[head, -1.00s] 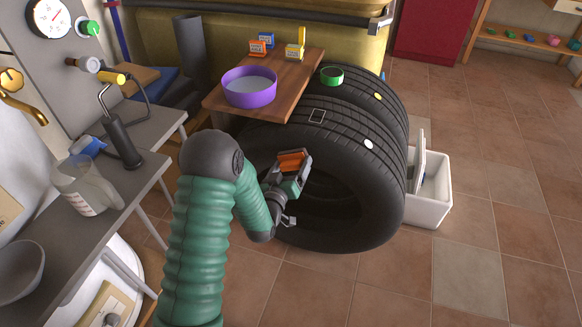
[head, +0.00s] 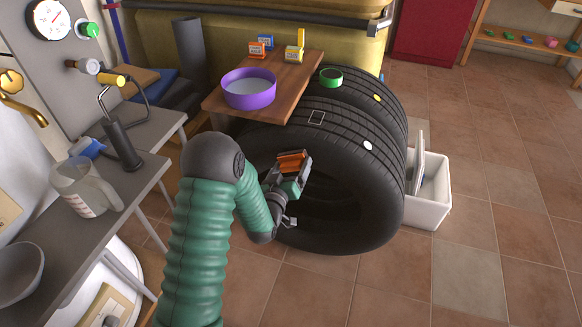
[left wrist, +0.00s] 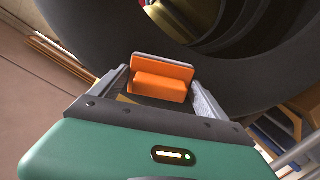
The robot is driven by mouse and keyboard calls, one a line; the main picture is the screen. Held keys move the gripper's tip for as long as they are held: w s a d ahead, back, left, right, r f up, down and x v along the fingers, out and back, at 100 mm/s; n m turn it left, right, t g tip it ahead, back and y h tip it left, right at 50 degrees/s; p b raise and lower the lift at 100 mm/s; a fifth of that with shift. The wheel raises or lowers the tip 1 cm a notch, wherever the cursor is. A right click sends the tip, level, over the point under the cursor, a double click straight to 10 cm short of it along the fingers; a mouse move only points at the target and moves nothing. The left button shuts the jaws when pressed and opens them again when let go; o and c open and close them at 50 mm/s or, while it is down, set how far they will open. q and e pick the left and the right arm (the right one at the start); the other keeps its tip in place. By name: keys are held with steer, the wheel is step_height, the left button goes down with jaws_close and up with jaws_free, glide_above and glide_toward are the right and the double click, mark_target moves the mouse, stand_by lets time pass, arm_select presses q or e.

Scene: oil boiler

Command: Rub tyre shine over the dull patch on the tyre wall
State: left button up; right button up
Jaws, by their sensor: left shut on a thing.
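Two black tyres stand upright; the front tyre (head: 385,190) faces me with its side wall, and it also fills the top of the left wrist view (left wrist: 90,30). My left gripper (head: 293,162) is in front of this wall at its upper left. It is shut on an orange applicator block (left wrist: 160,88), which sits between the fingers. The block is close to the wall, but I cannot tell whether it touches. I cannot make out a dull patch on the visible wall; my gripper and arm hide part of it. My right gripper is not in view.
A green ring (head: 331,74) lies on the rear tyre. A white bin (head: 432,200) stands right. A grey bench (head: 120,180) is at left. Tiled floor in front is open.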

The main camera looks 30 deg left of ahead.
arm_select(q)
steer(key=shift+w+d, duration=0.15)
steer(key=shift+d, duration=0.4)
steer(key=shift+s+a, duration=0.2)
steer(key=shift+a, duration=0.4)
steer(key=shift+s+a, duration=0.15)
steer(key=shift+a, duration=0.4)
steer(key=shift+w+d, duration=0.15)
steer(key=shift+d, duration=0.45)
steer(key=shift+w+d, duration=0.15)
steer(key=shift+d, duration=0.4)
steer(key=shift+s+a+r, duration=0.1)
steer(key=shift+s+a, duration=0.1)
steer(key=shift+a, duration=1)
steer(key=shift+d, duration=0.65)
steer(key=shift+w, duration=0.1)
steer(key=shift+w+d, duration=0.25)
steer(key=shift+d, duration=0.9)
steer(key=shift+w+d, duration=0.25)
steer(key=shift+d, duration=0.85)
steer(key=shift+w+d, duration=0.25)
steer(key=shift+d, duration=0.9)
steer(key=shift+w, duration=0.1)
